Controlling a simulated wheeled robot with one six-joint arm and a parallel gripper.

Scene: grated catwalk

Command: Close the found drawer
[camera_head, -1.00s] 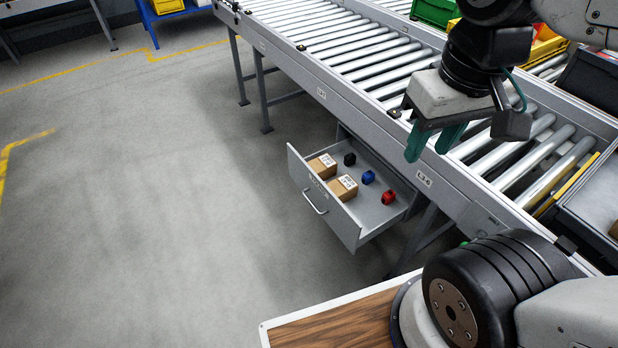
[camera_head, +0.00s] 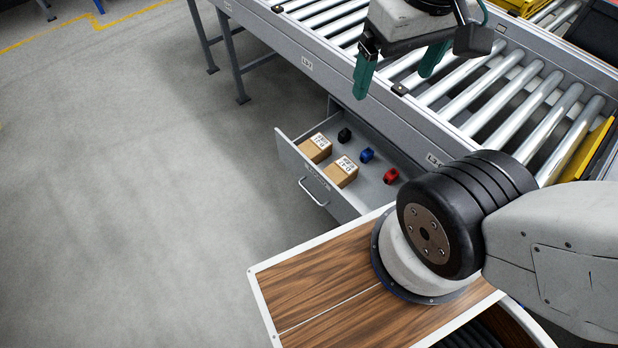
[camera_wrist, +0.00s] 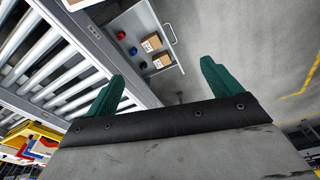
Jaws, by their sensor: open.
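The grey drawer (camera_head: 304,180) under the roller conveyor is pulled open, its front panel and handle (camera_head: 313,191) facing the lower left. Inside lie two brown boxes with white labels (camera_head: 316,148) (camera_head: 341,172) and small black (camera_head: 344,135), blue (camera_head: 366,154) and red (camera_head: 390,176) items. The open drawer also shows at the top of the wrist view (camera_wrist: 131,28). My gripper (camera_head: 400,75) has green fingers spread apart, with nothing between them. It is above the conveyor edge, up and to the right of the drawer, not touching it.
The roller conveyor (camera_head: 480,105) runs diagonally above the drawer, with its legs (camera_head: 234,60) to the left. My wood-topped base is close to the drawer's lower right side. Open floor (camera_head: 130,200) lies left of the drawer. Yellow items (camera_head: 585,150) are at the right on the conveyor.

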